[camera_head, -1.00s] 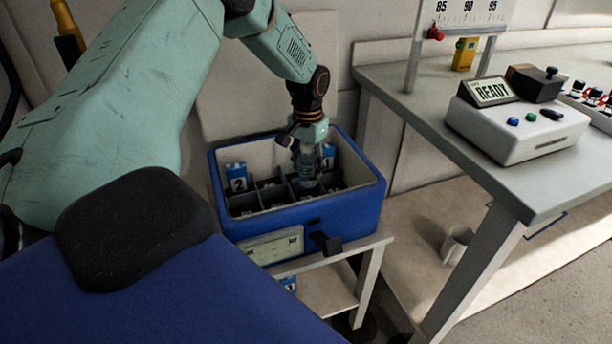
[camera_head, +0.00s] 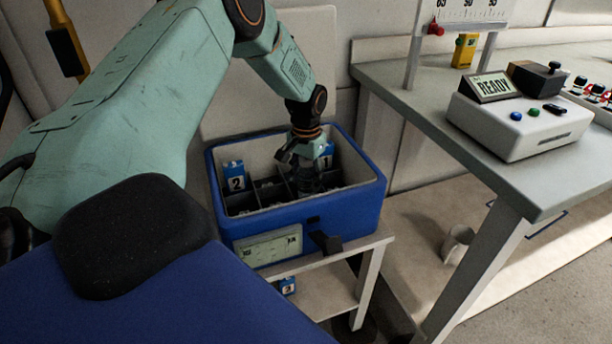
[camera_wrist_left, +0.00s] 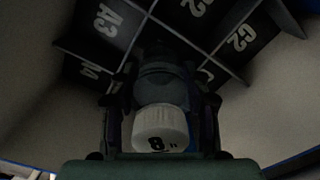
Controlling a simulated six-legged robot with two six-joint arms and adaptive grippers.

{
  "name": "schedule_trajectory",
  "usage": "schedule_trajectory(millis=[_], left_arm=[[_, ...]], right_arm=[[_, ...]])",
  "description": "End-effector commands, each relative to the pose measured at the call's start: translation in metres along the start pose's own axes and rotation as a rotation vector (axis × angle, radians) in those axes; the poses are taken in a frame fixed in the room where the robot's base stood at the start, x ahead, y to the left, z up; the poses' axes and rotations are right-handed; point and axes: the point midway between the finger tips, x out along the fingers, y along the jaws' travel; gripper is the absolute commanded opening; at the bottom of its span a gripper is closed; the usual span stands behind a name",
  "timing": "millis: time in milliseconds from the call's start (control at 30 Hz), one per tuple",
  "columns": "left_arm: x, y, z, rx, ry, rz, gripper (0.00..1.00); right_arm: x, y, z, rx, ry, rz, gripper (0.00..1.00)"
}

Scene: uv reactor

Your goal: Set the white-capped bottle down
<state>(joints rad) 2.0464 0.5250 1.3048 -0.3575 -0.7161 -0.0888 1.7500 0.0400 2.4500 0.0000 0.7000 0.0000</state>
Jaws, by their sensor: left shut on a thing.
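The white-capped bottle (camera_wrist_left: 160,128) is between the fingers of my left gripper (camera_wrist_left: 160,100) in the left wrist view. Its cap bears a dark mark like an 8, and its body is dark and dim. In the head view my left gripper (camera_head: 306,175) reaches down into the blue box (camera_head: 330,215), over its divided compartments. The gripper is shut on the bottle; there the bottle is mostly hidden by the fingers. Compartment floors are lettered A3 (camera_wrist_left: 108,20) and C2 (camera_wrist_left: 238,42). I cannot tell whether the bottle touches a compartment floor. My right gripper does not show.
The box sits on a small white stand (camera_head: 368,270). A grey bench (camera_head: 430,110) with a white READY device (camera_head: 515,125) is at right. A pale cup (camera_head: 457,243) is on the floor.

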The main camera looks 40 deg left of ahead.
Motion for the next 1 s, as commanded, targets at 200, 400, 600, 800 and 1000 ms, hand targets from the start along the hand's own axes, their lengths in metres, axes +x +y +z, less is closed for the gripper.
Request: schedule_trajectory(millis=[200, 400, 600, 800, 1000], left_arm=[[0.003, 0.0, 0.0, 0.0, 0.0, 0.0, 0.48], [0.003, 0.0, 0.0, 0.0, 0.0, 0.0, 0.65], [0.003, 0.0, 0.0, 0.0, -0.001, 0.0, 0.7], [0.0, 0.0, 0.0, 0.0, 0.0, 0.0, 0.7], [-0.03, 0.0, -0.001, 0.0, 0.003, 0.001, 0.7]], right_arm=[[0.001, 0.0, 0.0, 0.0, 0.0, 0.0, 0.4], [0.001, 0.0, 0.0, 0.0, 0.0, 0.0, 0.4], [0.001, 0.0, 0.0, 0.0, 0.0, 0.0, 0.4], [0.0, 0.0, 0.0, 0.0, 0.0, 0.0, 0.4], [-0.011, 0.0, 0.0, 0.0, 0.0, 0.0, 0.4]])
